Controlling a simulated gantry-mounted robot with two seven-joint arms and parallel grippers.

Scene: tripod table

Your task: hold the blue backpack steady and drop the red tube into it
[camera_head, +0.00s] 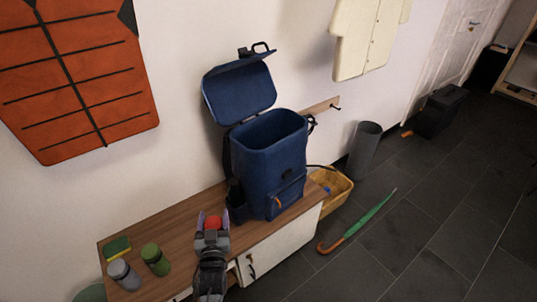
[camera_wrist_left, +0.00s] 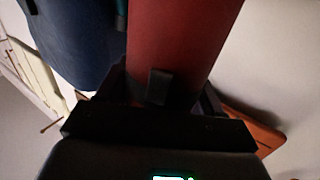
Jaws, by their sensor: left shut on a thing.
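The blue backpack (camera_head: 262,166) stands upright on the wooden top of a low bench. Its lid (camera_head: 241,92) is flipped up toward the wall and its mouth is open. My left gripper (camera_head: 212,222) is at the front left of the backpack, apart from it in the head view. It is shut on the red tube (camera_head: 213,223), whose end shows as a small red patch. In the left wrist view the red tube (camera_wrist_left: 184,45) rises between the fingers, with the backpack (camera_wrist_left: 72,42) to its left. My right gripper is in neither view.
Right of the bench are a basket (camera_head: 335,188), a grey bin (camera_head: 364,150) and a green umbrella (camera_head: 365,220) on the floor.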

